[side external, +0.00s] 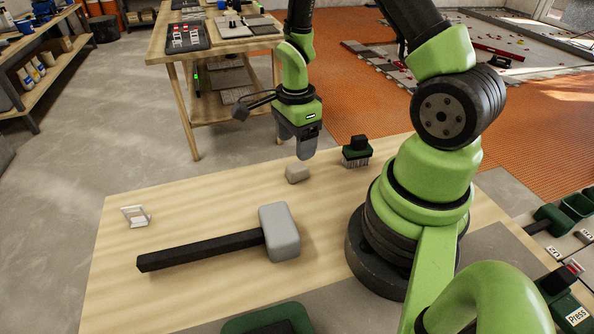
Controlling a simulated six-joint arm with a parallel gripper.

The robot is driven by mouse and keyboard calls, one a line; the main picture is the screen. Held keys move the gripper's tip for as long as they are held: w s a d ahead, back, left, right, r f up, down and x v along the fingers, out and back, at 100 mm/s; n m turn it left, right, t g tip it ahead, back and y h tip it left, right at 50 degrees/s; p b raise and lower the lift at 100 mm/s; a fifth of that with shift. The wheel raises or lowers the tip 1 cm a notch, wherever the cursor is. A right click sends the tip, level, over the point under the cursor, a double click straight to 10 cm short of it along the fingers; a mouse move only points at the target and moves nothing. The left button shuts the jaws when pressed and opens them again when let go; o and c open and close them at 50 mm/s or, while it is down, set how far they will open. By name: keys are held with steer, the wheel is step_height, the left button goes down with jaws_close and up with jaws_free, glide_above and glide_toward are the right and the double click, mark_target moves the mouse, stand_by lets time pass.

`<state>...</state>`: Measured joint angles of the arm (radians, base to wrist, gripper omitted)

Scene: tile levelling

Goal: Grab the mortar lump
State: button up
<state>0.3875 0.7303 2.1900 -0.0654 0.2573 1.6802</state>
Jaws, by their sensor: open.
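The mortar lump (297,172) is a small beige-grey block lying on the light wooden table (190,197) near its far edge. My gripper (303,155) points down just above the lump and slightly behind or to the right of it. Its grey fingers are open and hold nothing. The fingers appear apart from the lump; the exact height gap is hard to tell from this view.
A mallet with a grey head (280,232) and black handle lies in front. A small white clip (136,216) sits at the left. A dark green container (268,320) is at the front edge.

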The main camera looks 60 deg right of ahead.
mark_target(297, 166)
steer(key=shift+s+a+f, duration=0.15)
steer(key=shift+f, duration=1.5)
steer(key=shift+s+a+f, duration=0.1)
steer(key=shift+f, duration=1.55)
steer(key=c, duration=1.1)
steer(key=shift+o, duration=0.2)
